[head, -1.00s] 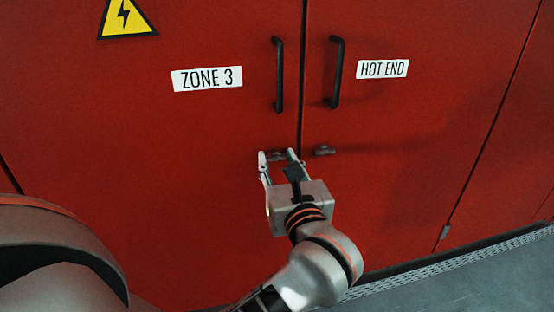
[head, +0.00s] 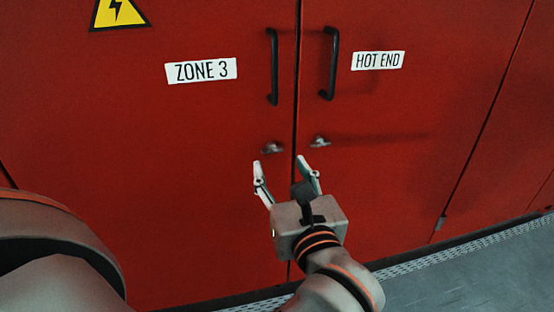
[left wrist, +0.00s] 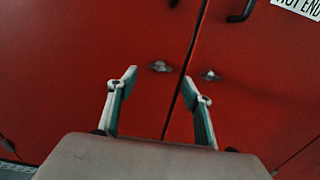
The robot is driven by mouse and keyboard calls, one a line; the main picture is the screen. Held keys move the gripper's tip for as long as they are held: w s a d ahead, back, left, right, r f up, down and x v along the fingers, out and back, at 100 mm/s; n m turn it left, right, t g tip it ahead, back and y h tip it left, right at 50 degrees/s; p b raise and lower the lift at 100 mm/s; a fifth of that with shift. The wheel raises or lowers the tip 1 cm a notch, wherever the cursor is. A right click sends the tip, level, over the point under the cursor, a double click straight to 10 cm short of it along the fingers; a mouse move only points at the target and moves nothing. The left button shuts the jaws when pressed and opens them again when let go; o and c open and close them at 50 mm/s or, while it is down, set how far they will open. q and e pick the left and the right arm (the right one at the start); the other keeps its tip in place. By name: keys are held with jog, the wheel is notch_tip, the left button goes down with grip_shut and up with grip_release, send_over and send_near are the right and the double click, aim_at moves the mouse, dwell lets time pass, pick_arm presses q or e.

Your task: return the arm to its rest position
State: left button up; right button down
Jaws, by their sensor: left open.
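My left gripper (head: 283,168) is open and empty in front of the red double doors, just below two small metal latches. The left latch (head: 271,148) and the right latch (head: 320,141) are both clear of the fingers. In the left wrist view, the spread fingers of the left gripper (left wrist: 160,88) show, with the left latch (left wrist: 159,67) and the right latch (left wrist: 210,75) beyond them. My right gripper is not in view.
The red left door (head: 200,200) bears a ZONE 3 label (head: 201,70) and a black handle (head: 272,66). The right door bears a HOT END label (head: 377,60) and a black handle (head: 330,62). Grey floor (head: 470,270) lies at lower right.

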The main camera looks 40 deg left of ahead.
pick_arm(q)
jog(key=shift+s+d, duration=0.45)
jog(key=shift+d, duration=0.1)
